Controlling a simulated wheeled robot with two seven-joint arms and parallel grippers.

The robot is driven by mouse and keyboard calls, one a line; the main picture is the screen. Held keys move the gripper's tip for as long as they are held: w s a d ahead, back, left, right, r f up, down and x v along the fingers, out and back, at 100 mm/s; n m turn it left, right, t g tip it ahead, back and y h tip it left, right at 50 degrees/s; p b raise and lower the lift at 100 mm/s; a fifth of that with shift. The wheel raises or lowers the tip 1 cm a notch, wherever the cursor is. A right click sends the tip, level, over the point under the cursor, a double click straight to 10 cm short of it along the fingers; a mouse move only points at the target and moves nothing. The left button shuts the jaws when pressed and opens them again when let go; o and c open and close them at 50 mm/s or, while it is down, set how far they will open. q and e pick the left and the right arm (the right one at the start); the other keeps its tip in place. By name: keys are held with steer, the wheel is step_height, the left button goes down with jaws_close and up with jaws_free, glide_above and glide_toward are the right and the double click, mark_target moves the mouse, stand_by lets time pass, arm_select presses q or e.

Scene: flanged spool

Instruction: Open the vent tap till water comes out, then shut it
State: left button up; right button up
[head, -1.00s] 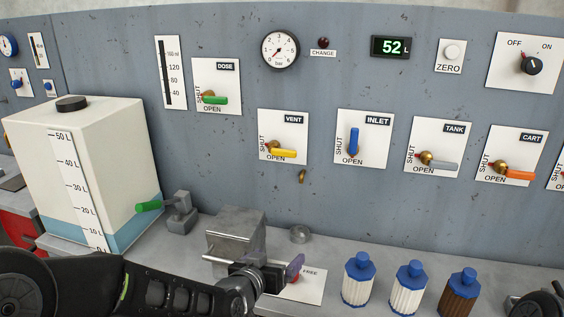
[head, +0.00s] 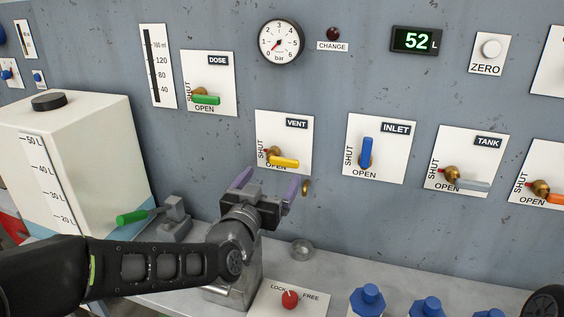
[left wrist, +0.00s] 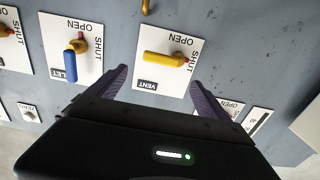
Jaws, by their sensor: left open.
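The vent tap (head: 284,162) has a yellow handle on a brass stem, on a white plate marked SHUT and OPEN. The handle lies roughly level, pointing right in the head view. Its brass spout (head: 305,187) hangs below the plate's right corner; I see no water at it. My left gripper (head: 266,184) is open and empty, just below the vent plate, fingers pointing at the wall. In the left wrist view the yellow handle (left wrist: 163,59) lies beyond and between the open fingers (left wrist: 158,80), apparently not touched. My right gripper is not in view.
The green dose handle (head: 206,99) is up left, the blue inlet handle (head: 367,152) right. A white tank (head: 85,150) stands left.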

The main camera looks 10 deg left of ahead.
mark_target(283, 160)
arm_select(q)
steer(key=shift+w+d+p, duration=0.15)
steer(key=shift+w+p, duration=0.3)
steer(key=shift+w, duration=1.55)
steer(key=shift+w+d+p, duration=0.1)
steer(key=shift+w+p, duration=0.35)
steer(key=shift+w, duration=1.5)
steer(key=shift+c, duration=0.2)
jaws_close()
